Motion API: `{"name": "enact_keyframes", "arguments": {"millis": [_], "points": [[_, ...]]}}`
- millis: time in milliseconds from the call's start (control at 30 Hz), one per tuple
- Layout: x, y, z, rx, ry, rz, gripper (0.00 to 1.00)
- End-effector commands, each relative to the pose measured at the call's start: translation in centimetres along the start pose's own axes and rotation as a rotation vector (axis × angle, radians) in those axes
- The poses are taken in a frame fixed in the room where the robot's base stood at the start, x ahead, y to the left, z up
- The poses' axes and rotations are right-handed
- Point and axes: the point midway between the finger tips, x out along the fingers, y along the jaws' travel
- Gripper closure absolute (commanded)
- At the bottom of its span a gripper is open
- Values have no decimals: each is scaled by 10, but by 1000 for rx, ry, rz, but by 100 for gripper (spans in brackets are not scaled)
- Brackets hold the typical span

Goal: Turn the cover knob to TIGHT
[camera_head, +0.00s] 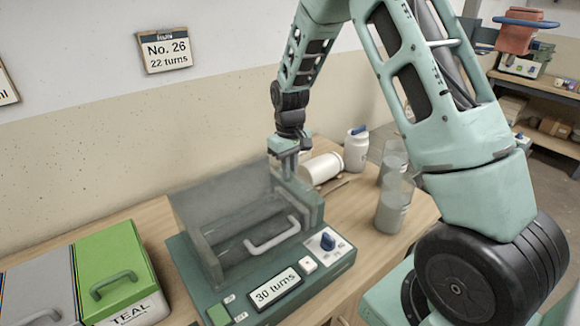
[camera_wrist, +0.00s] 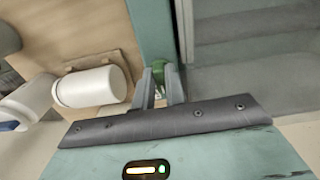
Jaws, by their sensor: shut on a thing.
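The teal machine (camera_head: 185,262) stands on the wooden bench with a clear cover (camera_head: 222,200) that has a white handle (camera_head: 272,234). My gripper (camera_head: 288,170) points down at the machine's back right corner, beside the cover. In the wrist view my gripper (camera_wrist: 162,90) is shut on a small green knob (camera_wrist: 166,76) on the teal column. The fingers hide most of this knob, and I cannot read its setting or any TIGHT mark.
A display (camera_head: 275,290) reads "30 turns"; a wall sign (camera_head: 164,50) reads "No. 26, 22 turns". A white jar (camera_head: 321,168) lies on its side close right of my gripper. A white bottle (camera_head: 356,150) and clear containers (camera_head: 394,205) stand farther right. A green-lidded TEAL bucket (camera_head: 110,262) is left.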

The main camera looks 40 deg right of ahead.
Motion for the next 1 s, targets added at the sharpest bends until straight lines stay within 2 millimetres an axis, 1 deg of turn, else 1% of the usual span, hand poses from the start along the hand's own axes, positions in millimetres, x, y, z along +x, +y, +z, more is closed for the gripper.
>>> {"name": "enact_keyframes", "arguments": {"millis": [200,600,633,867,1000], "points": [[-1,0,-2,38,5,1,100],[-2,0,-2,43,7,1,100],[-2,0,-2,43,6,1,79],[-1,0,-1,40,3,0,78],[0,0,-1,-8,2,0,78]]}}
